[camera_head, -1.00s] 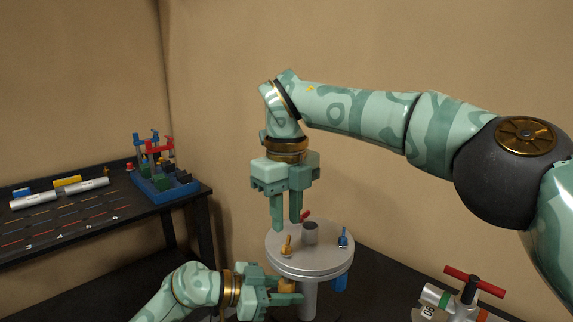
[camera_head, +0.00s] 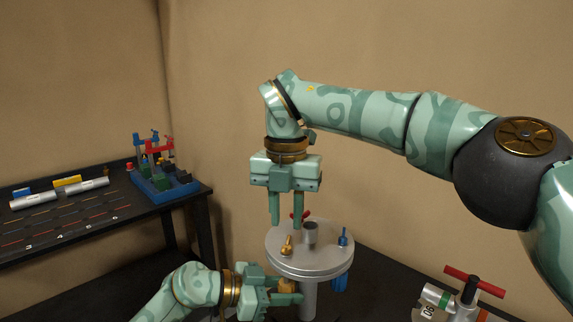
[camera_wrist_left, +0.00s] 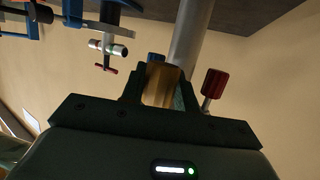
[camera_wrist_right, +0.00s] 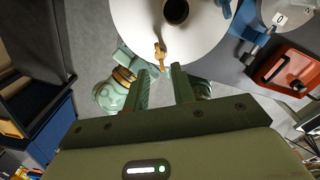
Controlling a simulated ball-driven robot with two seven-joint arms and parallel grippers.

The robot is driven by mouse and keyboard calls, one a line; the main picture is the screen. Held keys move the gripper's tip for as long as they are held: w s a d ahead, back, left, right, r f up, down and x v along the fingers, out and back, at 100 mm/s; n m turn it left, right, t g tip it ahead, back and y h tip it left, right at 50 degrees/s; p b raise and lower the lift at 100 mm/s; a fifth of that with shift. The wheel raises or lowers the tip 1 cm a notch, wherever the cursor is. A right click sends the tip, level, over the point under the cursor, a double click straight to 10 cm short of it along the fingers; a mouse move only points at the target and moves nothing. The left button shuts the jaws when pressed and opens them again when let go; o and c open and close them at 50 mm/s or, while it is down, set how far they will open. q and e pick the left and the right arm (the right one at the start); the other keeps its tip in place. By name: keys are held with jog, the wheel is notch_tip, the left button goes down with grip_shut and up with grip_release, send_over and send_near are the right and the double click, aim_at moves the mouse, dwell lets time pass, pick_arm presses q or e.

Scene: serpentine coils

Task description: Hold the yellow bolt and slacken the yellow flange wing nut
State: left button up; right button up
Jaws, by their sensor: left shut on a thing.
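The yellow flange wing nut (camera_head: 287,246) sits on top of the round grey flange (camera_head: 325,268), near its front left edge. My right gripper (camera_head: 287,223) points down above the nut, open and empty. In the right wrist view the nut (camera_wrist_right: 159,52) shows just past the fingertips (camera_wrist_right: 160,69), between their lines and apart from them. Below the flange, my left gripper (camera_head: 290,291) is shut on the yellow bolt (camera_head: 286,285). The left wrist view shows the bolt's brassy head (camera_wrist_left: 162,86) between the fingers; its shank is hidden.
A valve with a red handle (camera_head: 474,281) stands at right. A black table (camera_head: 100,215) with tools is at left.

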aim_at(286, 240)
jog(key=shift+f, duration=2.15)
grip_shut()
